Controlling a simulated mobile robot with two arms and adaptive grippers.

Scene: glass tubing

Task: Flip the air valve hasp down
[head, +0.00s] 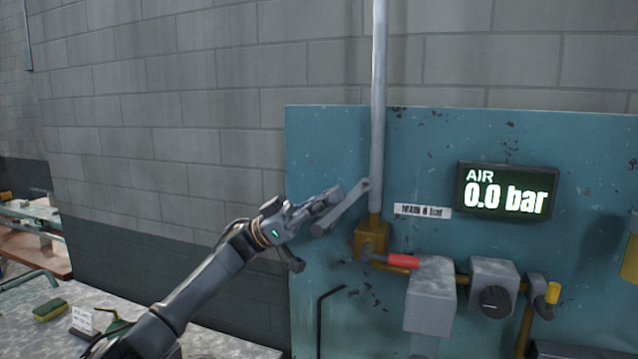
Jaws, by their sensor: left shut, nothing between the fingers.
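The brass air valve (371,238) sits at the foot of the vertical grey pipe on the blue panel. Its red-sleeved lever (403,261) points to the right, nearly level. My left gripper (332,198) is shut and empty, in front of the panel, up and left of the valve. A slanting grey bar (347,205) with a rounded upper end overlaps the gripper's front and reaches the pipe. I cannot tell for certain whether it is the hasp, nor whether the gripper touches it. My right gripper is not in view.
A lit AIR display (507,191) reads 0.0 bar. A grey box (431,293) and a regulator with a black knob (494,300) stand right of the valve. A black hex key (325,318) is on the panel. A sponge (49,309) lies on the bench at lower left.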

